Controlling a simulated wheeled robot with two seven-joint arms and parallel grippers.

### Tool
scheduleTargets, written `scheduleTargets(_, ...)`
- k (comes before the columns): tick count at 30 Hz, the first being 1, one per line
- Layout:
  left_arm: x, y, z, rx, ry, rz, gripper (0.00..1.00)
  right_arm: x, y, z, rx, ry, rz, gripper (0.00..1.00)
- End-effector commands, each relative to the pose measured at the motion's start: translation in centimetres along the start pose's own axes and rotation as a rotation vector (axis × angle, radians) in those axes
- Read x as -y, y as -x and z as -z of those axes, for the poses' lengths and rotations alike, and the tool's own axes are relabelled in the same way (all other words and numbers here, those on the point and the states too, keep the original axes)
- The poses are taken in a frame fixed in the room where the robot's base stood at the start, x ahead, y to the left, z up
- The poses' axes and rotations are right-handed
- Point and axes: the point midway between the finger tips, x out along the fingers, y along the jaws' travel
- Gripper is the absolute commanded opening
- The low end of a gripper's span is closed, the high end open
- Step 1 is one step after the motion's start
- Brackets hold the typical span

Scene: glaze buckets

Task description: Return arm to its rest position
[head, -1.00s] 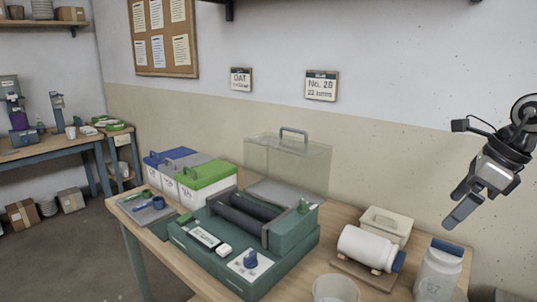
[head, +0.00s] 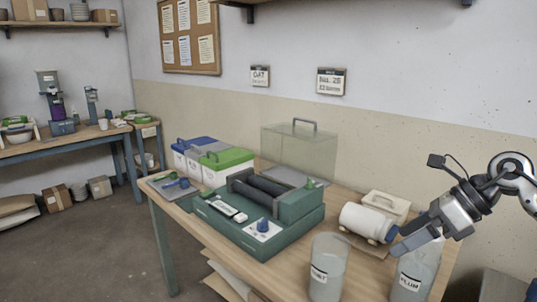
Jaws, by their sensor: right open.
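My right gripper (head: 408,238) hangs at the right of the head view, with its arm coming in from the right edge. Its fingers point down and left, and it appears open and empty. In the picture it overlaps the top of a pale container labelled PLUM (head: 412,283) and ends close to the blue cap of a white jar (head: 364,223) lying on its side. I cannot tell whether it touches either. My left gripper is not in view.
A clear labelled bucket (head: 327,270) stands at the table's front. A green roller machine (head: 258,240) fills the table's middle, with a transparent cover (head: 300,150) behind. Lidded boxes (head: 228,165) stand at its left and a beige lidded box (head: 385,206) behind the jar. Space above the table's left is free.

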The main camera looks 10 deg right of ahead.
Motion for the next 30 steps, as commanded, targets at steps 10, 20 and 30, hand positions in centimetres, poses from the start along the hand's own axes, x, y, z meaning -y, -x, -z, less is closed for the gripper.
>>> scheduleTargets(10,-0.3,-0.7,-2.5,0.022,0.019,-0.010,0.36,-11.4,-14.4,-2.1,0.592,-0.668,-0.655,1.00)
scheduleTargets(20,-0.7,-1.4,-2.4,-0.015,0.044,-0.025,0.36,-9.9,-23.8,11.4,1.010,-2.354,-0.873,1.00)
scheduleTargets(30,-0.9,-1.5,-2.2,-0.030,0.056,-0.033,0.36,-14.7,-28.9,23.1,-0.802,2.741,0.556,1.00)
